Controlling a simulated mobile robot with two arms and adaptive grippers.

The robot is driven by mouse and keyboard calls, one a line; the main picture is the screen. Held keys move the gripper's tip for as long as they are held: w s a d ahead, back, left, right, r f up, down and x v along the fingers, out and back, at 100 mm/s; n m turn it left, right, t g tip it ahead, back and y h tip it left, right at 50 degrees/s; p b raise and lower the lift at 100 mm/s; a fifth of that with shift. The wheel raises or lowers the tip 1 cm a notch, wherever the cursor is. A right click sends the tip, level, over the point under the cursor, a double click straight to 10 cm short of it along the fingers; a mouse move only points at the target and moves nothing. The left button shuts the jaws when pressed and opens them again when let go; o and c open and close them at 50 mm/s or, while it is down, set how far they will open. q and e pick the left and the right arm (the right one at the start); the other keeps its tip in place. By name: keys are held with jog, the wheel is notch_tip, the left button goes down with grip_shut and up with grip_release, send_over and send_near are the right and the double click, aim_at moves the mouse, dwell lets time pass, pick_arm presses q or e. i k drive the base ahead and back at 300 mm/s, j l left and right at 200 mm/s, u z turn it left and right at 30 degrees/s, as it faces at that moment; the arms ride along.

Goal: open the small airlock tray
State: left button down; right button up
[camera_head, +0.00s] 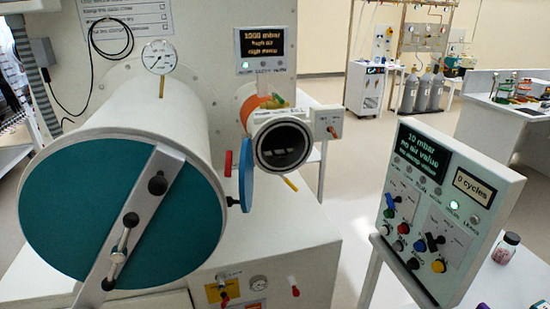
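The small airlock (262,128) is a short white tube on the glovebox wall, in the middle of the head view. Its round mouth faces me and is uncovered. Its blue disc door (246,174) stands swung aside at the left of the mouth, seen nearly edge-on. A red knob or handle (228,163) sits at the door's left. The inside is dark, with pale shapes low in it; I cannot tell the tray clearly from them. Neither of my grippers is in view.
The large airlock (112,215) with a teal door and a diagonal bar fills the left. A control panel (445,205) with screens and knobs stands at the right, with a small dark bottle (506,248) on the surface beside it. Open floor (350,170) lies between.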

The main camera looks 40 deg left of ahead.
aim_at(275, 143)
jog(key=k+j+u, duration=0.2)
jog(key=j, duration=0.15)
jog(key=k+j+u, duration=0.1)
jog(key=j+u, duration=0.15)
jog(key=k+j+u, duration=0.2)
jog(key=j, duration=0.3)
jog(key=i, duration=0.1)
